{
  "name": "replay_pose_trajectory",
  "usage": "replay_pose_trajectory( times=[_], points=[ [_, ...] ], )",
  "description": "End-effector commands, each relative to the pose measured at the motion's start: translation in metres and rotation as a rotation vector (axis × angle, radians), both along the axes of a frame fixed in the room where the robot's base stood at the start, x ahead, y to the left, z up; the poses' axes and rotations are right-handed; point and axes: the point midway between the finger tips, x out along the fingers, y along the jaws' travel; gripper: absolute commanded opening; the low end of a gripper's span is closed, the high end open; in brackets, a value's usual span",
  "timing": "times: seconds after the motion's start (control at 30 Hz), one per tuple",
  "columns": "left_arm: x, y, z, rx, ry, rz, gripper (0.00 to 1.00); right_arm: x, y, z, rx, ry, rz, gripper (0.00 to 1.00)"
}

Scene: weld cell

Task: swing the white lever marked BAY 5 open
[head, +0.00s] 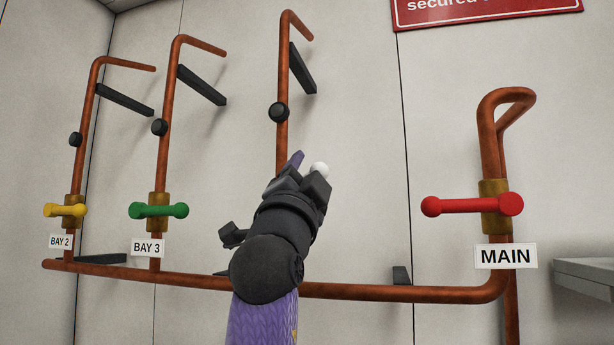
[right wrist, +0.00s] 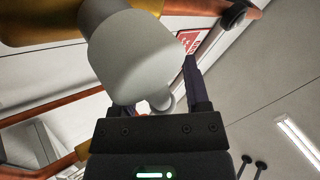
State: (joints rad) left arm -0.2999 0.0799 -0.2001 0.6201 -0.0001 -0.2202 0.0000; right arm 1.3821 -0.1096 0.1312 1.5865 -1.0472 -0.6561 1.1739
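My right gripper (head: 307,172) is raised in front of the third pipe in the head view and hides most of the white lever (head: 319,169). Only a white rounded end shows between its fingers. In the right wrist view, the lever's big white end (right wrist: 130,55) fills the upper middle, close to the camera. The gripper looks open around or beside the lever; contact cannot be told. No BAY 5 label is visible. My left gripper is not in view.
A yellow lever (head: 65,210) marked BAY 2, a green lever (head: 158,210) marked BAY 3 and a red lever (head: 472,205) marked MAIN sit on neighbouring pipes. A copper pipe (head: 400,293) runs low along the wall. A grey ledge (head: 585,270) is at right.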

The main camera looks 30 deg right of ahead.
Motion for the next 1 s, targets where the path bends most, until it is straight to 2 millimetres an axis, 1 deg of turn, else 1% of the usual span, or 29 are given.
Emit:
replay_pose_trajectory(
  times=[0.1,0.17,0.27,0.3,0.4,0.5,0.63,0.87,0.9,0.97,1.0],
  points=[
    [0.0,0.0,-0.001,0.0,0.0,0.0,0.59,0.0,0.0,-0.001,0.0,0.0,0.0,0.6],
    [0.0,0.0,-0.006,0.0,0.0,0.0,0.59,-0.002,0.003,-0.006,0.001,-0.001,0.001,0.6],
    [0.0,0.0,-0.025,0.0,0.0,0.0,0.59,-0.012,0.015,-0.024,0.001,-0.002,0.004,0.6],
    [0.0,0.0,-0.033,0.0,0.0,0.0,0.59,-0.017,0.022,-0.032,0.002,-0.002,0.005,0.6],
    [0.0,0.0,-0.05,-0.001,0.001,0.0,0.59,-0.03,0.037,-0.049,0.001,-0.001,0.004,0.6],
    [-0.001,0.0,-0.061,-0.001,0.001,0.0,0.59,-0.04,0.05,-0.06,0.001,-0.001,0.004,0.6],
    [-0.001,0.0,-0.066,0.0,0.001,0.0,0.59,-0.047,0.058,-0.066,0.0,0.001,0.001,0.6],
    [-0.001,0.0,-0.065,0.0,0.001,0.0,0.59,-0.049,0.059,-0.064,0.0,0.0,0.0,0.6],
    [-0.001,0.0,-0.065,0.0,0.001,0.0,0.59,-0.048,0.059,-0.064,0.0,0.0,0.0,0.56],
    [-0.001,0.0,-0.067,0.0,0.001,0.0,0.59,-0.047,0.055,-0.067,0.008,-0.015,0.018,0.43],
    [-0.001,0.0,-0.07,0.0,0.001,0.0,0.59,-0.045,0.046,-0.073,0.026,-0.047,0.06,0.34]
  ],
)
